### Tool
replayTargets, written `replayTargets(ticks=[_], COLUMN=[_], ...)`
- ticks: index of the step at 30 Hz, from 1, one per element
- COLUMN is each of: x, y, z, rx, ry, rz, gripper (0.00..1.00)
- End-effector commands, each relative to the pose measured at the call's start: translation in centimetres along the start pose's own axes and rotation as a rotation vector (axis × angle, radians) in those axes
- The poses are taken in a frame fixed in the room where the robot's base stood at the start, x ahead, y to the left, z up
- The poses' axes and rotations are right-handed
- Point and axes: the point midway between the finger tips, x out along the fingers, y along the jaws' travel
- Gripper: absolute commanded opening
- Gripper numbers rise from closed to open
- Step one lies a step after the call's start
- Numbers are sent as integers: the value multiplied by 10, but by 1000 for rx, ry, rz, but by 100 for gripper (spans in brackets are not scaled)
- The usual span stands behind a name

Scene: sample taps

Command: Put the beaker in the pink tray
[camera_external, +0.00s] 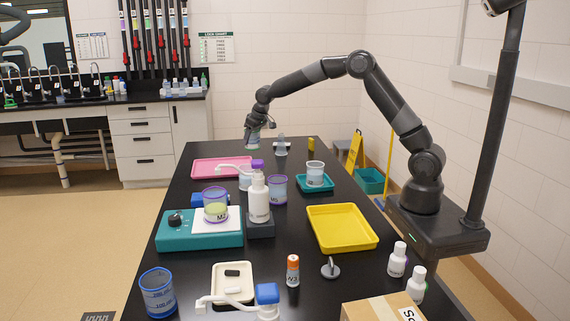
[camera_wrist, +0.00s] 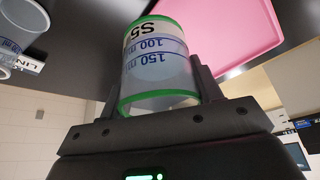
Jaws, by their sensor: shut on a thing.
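The beaker (camera_wrist: 158,68) is clear with green bands at its rim and base, blue volume marks and the label S5. My gripper (camera_wrist: 158,92) is shut on it, with a dark finger on each side of its wall. In the external view my gripper (camera_external: 252,132) is raised above the far part of the black table, and the beaker is too small there to make out clearly. The pink tray (camera_external: 205,171) lies flat at the far left of the table, below and left of my gripper. It looks empty where visible and also shows in the wrist view (camera_wrist: 230,30).
A teal tray (camera_external: 327,187) holds another beaker. A yellow tray (camera_external: 343,228) lies nearer, at the right.

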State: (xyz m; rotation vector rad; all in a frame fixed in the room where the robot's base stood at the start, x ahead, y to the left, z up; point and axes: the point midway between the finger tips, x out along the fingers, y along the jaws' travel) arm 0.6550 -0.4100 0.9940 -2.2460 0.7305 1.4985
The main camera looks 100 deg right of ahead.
Motion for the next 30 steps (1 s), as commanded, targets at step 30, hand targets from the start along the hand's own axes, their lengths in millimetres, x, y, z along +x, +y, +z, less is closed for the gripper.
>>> replayTargets(ticks=[30], x=[75], y=[-48], z=[8], rx=[0], ry=[0], rz=[0], gripper=[33])
